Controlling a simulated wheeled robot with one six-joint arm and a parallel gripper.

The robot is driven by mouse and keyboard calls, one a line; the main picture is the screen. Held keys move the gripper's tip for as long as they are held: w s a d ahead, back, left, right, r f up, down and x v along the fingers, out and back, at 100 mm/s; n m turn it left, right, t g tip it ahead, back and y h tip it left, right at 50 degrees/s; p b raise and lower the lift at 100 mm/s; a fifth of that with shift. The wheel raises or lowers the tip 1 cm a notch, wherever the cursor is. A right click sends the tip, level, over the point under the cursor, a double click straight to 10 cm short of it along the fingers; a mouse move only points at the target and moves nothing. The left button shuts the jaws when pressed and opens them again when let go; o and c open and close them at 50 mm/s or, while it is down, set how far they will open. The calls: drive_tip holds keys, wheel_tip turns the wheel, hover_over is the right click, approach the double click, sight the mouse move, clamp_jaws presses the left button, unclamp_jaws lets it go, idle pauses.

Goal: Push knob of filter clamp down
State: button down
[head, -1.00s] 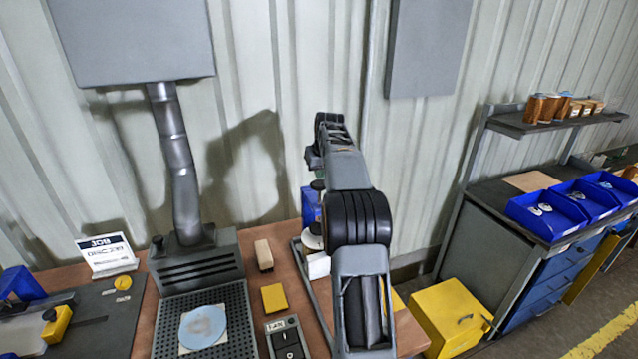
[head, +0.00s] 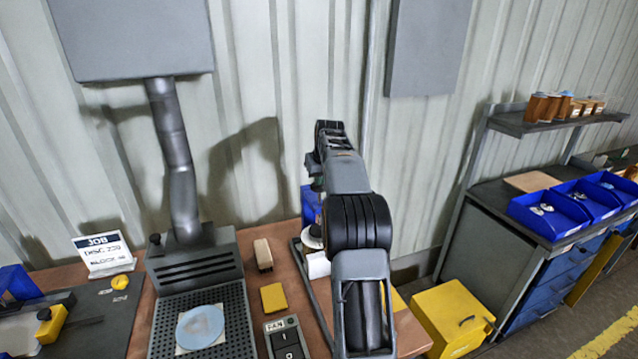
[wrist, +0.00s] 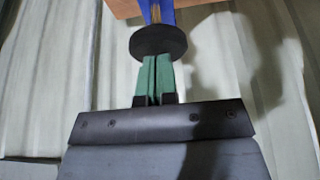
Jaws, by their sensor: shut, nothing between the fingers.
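The clamp's knob (wrist: 158,40) is a round black disc in the wrist view. Part of a blue body (wrist: 160,12) shows beyond it. In the head view the blue body (head: 309,203) stands at the back of the bench, partly hidden by my arm. My gripper (wrist: 155,58) has green fingers pressed together with nothing between them. The fingertips meet the edge of the black knob in the wrist view; I cannot tell whether they touch it. In the head view my gripper (head: 317,181) is above the blue body.
A white, dark-topped round part (head: 312,240) is beside the blue body. A yellow block (head: 273,297), a tan block (head: 263,254) and a switch box (head: 287,340) lie left of my arm. A yellow case (head: 452,318) stands right of the bench. The wall is close behind.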

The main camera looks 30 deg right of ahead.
drive_tip(key=shift+f, duration=0.1)
idle(0.4)
wheel_tip(320, 180, up, 7)
drive_tip(key=p, duration=0.7)
drive_tip(key=shift+r, duration=0.95)
drive_tip(key=shift+m+g, duration=0.5)
drive_tip(key=shift+m, duration=0.1)
drive_tip(key=f, duration=0.1)
drive_tip(key=s+f, duration=0.1)
drive_tip(key=f, duration=0.3)
drive_tip(key=shift+s+a+f, duration=0.15)
drive_tip(key=shift+s+a, duration=0.25)
drive_tip(key=s+a+f+n+b, duration=0.2)
drive_tip(key=s+a, duration=1.2)
drive_tip(key=s+a+f+n+t+y+b, duration=0.1)
drive_tip(key=s+a+f+n+b, duration=0.1)
drive_tip(key=s+a, duration=1.2)
drive_tip(key=shift+f, duration=0.6)
